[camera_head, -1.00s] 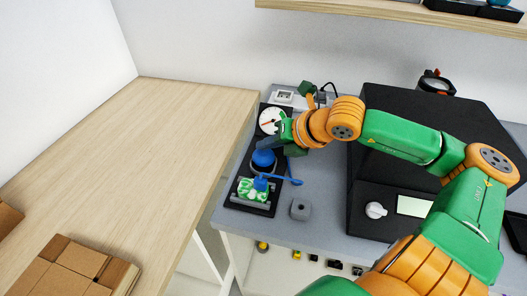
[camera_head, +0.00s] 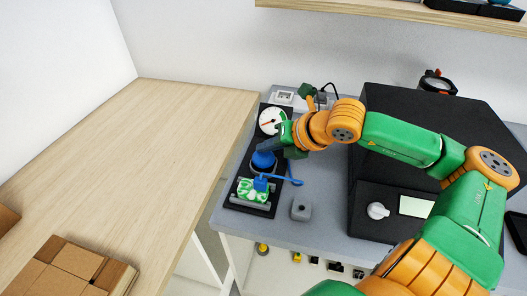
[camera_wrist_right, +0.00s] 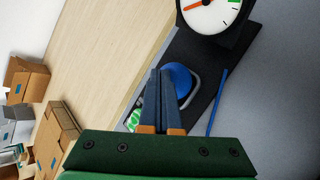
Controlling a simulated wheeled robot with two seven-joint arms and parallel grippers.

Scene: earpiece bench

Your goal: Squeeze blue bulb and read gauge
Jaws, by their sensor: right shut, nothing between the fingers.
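The blue bulb (camera_head: 262,161) sits upright on a black board, and it also shows in the wrist view (camera_wrist_right: 180,79). The gauge (camera_head: 270,122) behind it has a white dial with a green section and a red needle; its face shows partly in the wrist view (camera_wrist_right: 210,14), with the needle slanting away from the green section. My right gripper (camera_head: 269,146) is over the bulb's top edge. In the wrist view its blue-grey fingers (camera_wrist_right: 161,76) are together beside the bulb, overlapping its edge; contact cannot be told. My left gripper is not in view.
A green-and-white item (camera_head: 253,190) lies on the board (camera_head: 233,198) in front of the bulb, with a blue tube (camera_head: 284,180) alongside. A small grey block (camera_head: 301,209) stands to the right, and a large black case (camera_head: 420,135) farther right. The wooden table (camera_head: 150,150) is mostly clear.

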